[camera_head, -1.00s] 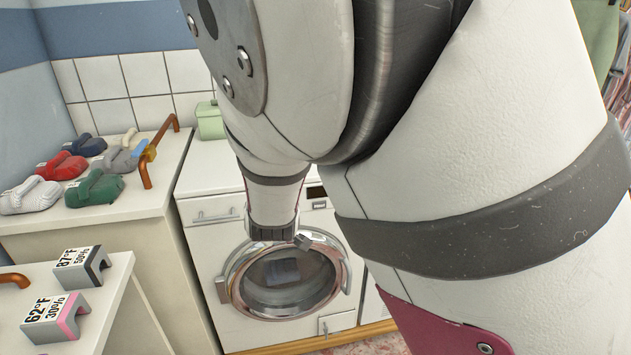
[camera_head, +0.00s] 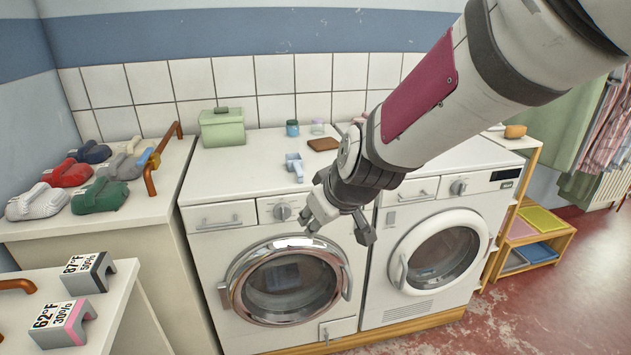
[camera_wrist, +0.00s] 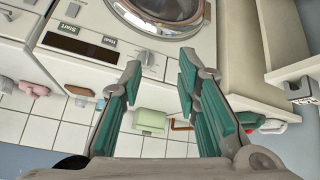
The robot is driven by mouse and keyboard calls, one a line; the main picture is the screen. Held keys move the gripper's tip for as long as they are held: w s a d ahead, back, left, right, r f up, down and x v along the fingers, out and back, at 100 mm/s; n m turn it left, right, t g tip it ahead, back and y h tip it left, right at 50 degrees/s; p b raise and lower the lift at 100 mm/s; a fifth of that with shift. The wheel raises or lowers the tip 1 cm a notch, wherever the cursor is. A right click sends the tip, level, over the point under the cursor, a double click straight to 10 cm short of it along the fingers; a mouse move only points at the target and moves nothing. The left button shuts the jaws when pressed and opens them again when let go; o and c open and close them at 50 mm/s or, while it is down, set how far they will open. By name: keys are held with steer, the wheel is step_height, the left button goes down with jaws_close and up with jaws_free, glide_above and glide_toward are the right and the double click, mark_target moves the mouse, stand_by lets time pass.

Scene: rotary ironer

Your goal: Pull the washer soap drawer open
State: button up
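The left front-loading machine (camera_head: 285,330) has a chrome-ringed round door. Its soap drawer (camera_head: 222,216) is at the upper left of its front, closed, with a bar handle (camera_head: 220,224). My gripper (camera_head: 336,228) is open and empty in front of this machine, to the right of the drawer and its knob (camera_head: 282,212), apart from the handle. In the upside-down wrist view, the teal-padded fingers (camera_wrist: 160,68) are spread wide. The machine's knob (camera_wrist: 148,57) shows between them; the right finger hides part of the drawer area.
A second white machine (camera_head: 388,310) with a similar drawer (camera_head: 410,192) stands at the right. A green box (camera_head: 222,128) and small items sit on top.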

steer(key=shift+s+d+r, duration=0.2)
